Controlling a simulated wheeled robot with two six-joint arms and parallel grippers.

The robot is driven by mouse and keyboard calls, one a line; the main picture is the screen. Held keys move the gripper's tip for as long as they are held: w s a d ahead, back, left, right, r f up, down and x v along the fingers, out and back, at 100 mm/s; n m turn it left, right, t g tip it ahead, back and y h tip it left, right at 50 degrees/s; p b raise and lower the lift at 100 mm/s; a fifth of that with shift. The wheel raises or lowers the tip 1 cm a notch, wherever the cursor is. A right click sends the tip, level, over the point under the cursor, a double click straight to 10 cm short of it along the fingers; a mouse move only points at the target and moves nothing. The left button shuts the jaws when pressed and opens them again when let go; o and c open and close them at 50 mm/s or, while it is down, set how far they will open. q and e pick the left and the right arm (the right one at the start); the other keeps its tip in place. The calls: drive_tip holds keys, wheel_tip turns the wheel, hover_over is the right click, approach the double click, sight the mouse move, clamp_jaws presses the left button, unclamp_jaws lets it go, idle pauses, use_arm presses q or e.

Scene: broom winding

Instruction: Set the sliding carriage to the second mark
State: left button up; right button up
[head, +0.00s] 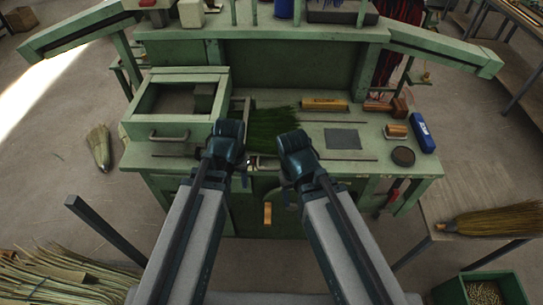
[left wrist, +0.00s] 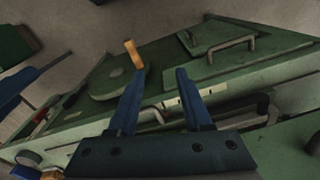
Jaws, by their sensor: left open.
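The green workbench (head: 400,178) stands in front of me. I cannot clearly make out the sliding carriage in the head view. In the left wrist view a slot on the bench's front face holds a dark bent handle (left wrist: 262,108), and a pale strip (left wrist: 172,102) with small marks sits near it; whether this is the carriage I cannot tell. My left gripper (head: 244,178) is at the bench's front edge. In the left wrist view its two blue fingers (left wrist: 158,100) are apart with nothing between them. My right gripper (head: 284,190) is beside it, its fingers partly hidden.
A crank with a wooden handle (left wrist: 133,54) is on the bench front; that handle also shows in the head view (head: 267,213). A green open frame (head: 134,131), green bristles (head: 273,122), a blue box (head: 422,133) and a dark round tin (head: 403,156) are on top.

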use_arm(q)
drive_tip(key=w+r+m+p, duration=0.3)
drive_tip(key=w+r, duration=0.1)
drive_tip(key=r, duration=0.1)
drive_tip(key=m+t, duration=0.2)
drive_tip(key=m, duration=1)
hover_over(274, 169)
drive_tip(key=s, duration=0.3)
drive_tip(key=shift+w+r+p, duration=0.15)
drive_tip(key=shift+r+p, duration=0.2)
drive_tip(key=shift+p, duration=0.1)
use_arm(e)
wheel_tip(274, 169, up, 5)
drive_tip(key=shift+r, duration=0.2)
drive_tip(key=shift+f, duration=0.1)
use_arm(q)
drive_tip(key=b+x, duration=1.3)
drive_tip(key=shift+d+f+b, duration=0.15)
drive_tip(key=shift+f+b, duration=0.2)
drive_tip(key=shift+f, duration=0.1)
use_arm(e)
wheel_tip(274, 169, down, 13)
drive_tip(key=shift+f, duration=0.2)
use_arm(q)
clamp_jaws()
drive_tip(key=shift+s, duration=0.2)
